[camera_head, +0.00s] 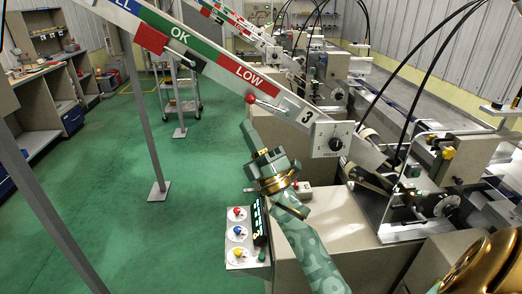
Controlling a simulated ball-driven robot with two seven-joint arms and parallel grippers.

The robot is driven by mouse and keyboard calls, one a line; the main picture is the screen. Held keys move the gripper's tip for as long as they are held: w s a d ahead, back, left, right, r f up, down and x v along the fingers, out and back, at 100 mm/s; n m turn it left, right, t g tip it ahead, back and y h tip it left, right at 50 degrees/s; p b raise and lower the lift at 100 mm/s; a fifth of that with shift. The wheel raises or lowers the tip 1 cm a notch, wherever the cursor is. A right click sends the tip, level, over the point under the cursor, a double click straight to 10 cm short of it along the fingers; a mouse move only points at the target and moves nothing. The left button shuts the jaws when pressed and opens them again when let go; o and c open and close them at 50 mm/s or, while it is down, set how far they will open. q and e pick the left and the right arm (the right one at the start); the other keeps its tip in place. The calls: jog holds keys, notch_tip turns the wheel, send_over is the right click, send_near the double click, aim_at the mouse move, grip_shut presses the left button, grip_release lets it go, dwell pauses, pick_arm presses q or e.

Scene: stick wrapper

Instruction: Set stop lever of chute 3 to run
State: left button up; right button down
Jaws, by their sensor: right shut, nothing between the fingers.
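Chute 3 (272,92) is a sloping channel with coloured OK and LOW bands and a "3" plate near its lower end. Its stop lever, with a red ball knob (250,98), sits on the near side below the LOW band. The lever's rod runs from the knob toward the "3" plate. My right gripper (247,130) reaches up from the bottom middle, just below the red knob. Its fingers are shut and empty, and it looks apart from the knob. My left gripper is not in view.
A control panel (239,236) with red, blue and yellow knobs stands below my right gripper. Other chutes and machines line up behind chute 3. Grey posts (145,110) rise at left. Black cables (405,65) arch over the right side. The green floor at left is largely clear.

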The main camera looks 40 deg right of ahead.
aim_at(268, 105)
jog(key=w+d+r, duration=0.2)
jog(key=shift+d+r, duration=0.1)
jog(key=shift+d, duration=0.25)
jog(key=shift+d+r+m+t+h, duration=0.1)
jog(key=shift+r+m+t+h, duration=0.3)
jog(key=shift+r+m+h, duration=0.6)
jog(key=shift+f, duration=0.2)
